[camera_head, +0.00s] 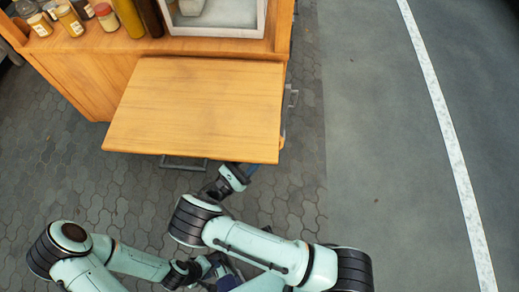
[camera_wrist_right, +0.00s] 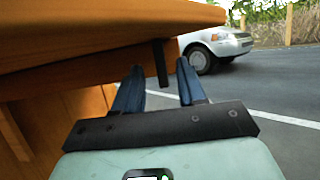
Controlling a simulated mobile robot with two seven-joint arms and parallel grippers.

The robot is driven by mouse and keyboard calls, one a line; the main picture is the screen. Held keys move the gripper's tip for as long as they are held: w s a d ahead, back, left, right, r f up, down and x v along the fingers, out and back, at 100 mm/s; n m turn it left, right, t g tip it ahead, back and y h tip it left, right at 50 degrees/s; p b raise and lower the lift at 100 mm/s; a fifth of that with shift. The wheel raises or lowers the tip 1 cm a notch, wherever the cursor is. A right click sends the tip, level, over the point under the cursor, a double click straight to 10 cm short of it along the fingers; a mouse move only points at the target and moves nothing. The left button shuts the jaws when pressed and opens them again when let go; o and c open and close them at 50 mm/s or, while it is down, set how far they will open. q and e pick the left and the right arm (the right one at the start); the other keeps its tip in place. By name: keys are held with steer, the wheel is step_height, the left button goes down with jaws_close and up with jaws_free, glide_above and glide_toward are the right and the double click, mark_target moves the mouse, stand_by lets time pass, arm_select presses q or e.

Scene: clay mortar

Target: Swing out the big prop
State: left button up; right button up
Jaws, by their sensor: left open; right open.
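A wooden leaf (camera_head: 200,108) stands out flat from the cart's side; its underside shows in the right wrist view (camera_wrist_right: 95,52). A dark upright bar (camera_wrist_right: 160,62), seemingly the big prop, hangs below the leaf there. My right gripper (camera_wrist_right: 160,72) is open beneath the leaf, its two blue fingers either side of the bar in the picture; I cannot tell whether they touch it. A grey metal bracket (camera_head: 183,163) shows under the leaf's front edge. My left gripper (camera_head: 224,273) is open, low in the head view, partly covered by my right arm.
The wooden cart (camera_head: 82,75) carries jars (camera_head: 70,20), bottles (camera_head: 130,17) and a white-framed case (camera_head: 215,28). A metal handle (camera_head: 291,97) sticks out right of the leaf. Paving (camera_head: 300,170) and open road lie right. A parked white car (camera_wrist_right: 218,45) is far off.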

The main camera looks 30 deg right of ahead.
steer(key=shift+x, duration=1.4)
jaws_close()
